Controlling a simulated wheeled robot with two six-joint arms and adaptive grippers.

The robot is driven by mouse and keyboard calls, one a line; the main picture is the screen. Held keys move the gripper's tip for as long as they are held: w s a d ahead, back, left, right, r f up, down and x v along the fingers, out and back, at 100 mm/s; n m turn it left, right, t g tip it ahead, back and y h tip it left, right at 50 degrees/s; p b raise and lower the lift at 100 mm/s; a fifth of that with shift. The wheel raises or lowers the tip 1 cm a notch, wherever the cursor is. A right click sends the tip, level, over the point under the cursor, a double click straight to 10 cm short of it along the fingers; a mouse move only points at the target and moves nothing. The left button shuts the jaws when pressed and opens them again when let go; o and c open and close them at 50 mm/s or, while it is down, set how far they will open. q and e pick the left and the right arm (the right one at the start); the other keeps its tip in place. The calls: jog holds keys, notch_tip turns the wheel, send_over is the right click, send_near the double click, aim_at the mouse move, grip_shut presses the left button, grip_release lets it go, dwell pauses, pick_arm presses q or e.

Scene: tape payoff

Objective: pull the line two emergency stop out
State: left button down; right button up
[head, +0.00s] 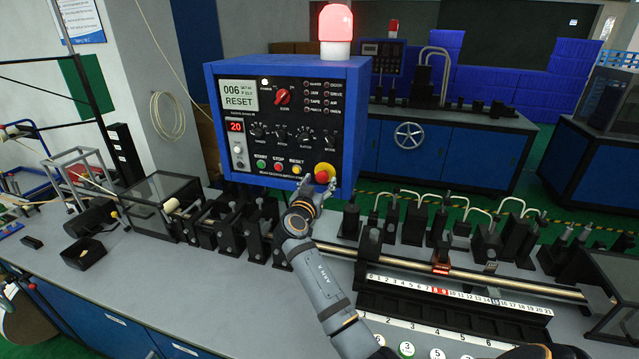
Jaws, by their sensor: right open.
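The emergency stop (322,176) is a red mushroom button on a yellow surround, at the lower right corner of the blue control box (361,120) in the head view. My right gripper (316,189) is open just below and in front of the button, its fingertips close to it. I cannot tell whether they touch it, or whether the button is in or out. No line number is readable beside it. The box's screen (239,95) shows "006" and "RESET". A red beacon (335,22) sits on top. My left gripper is not in view.
Start, stop and reset buttons (278,167) sit left of the emergency stop. Black clamps and fixtures (258,230) stand below the box. A long metal rail (470,270) and numbered scale (450,294) lie to the right. Another console (381,56) stands behind.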

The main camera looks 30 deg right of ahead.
jog(key=v, duration=0.7)
jog(key=shift+a, duration=0.1)
